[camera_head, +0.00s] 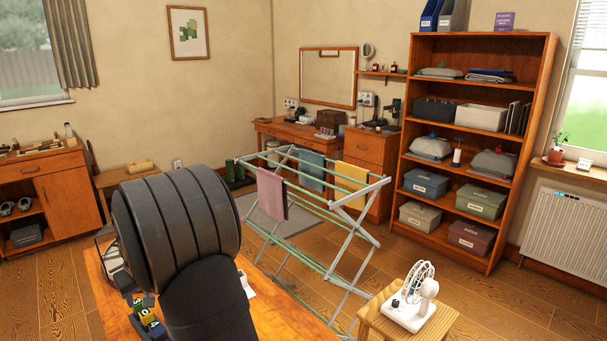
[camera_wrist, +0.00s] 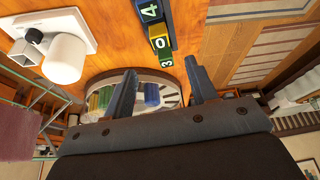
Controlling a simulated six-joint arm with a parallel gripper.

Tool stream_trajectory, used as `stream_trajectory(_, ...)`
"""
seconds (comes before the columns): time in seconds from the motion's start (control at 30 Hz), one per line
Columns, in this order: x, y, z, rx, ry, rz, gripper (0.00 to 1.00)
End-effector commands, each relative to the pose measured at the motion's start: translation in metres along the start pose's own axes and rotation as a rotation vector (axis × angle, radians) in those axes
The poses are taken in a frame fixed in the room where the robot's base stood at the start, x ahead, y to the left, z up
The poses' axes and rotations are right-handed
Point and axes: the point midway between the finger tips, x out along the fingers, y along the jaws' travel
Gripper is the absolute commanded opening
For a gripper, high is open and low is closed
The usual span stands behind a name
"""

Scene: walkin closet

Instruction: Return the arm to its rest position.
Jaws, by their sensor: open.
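My gripper (camera_wrist: 160,68) shows in the wrist view, its two dark fingers spread apart with nothing held between them. Beyond the fingers is an orange wooden tabletop (camera_wrist: 112,30), with numbered blocks (camera_wrist: 158,42) in a row and a round tray (camera_wrist: 102,78) holding coloured pieces. In the head view my dark arm fills the lower left over the wooden table (camera_head: 285,310). My gripper is not visible there; the arm hides part of the table.
A drying rack (camera_head: 352,222) with hanging cloths stands beyond the table. A white fan (camera_head: 410,308) sits on a small stool (camera_head: 378,325) at the right. A tall shelf (camera_head: 480,42) with bins is at the back right. Open floor lies between rack and shelf.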

Motion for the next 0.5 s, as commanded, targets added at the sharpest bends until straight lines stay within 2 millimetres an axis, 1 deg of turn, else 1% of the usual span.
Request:
stream_trajectory(0.03, 0.011, 0.0, 0.001, 0.0, -0.003, -0.001, 0.52)
stream_trajectory(0.1, 0.024, 0.0, 0.001, 0.0, -0.003, -0.001, 0.52)
stream_trajectory(0.4, 0.076, 0.0, 0.001, 0.0, -0.002, 0.0, 0.52)
stream_trajectory(0.5, 0.09, 0.0, 0.0, 0.0, -0.001, 0.0, 0.52)
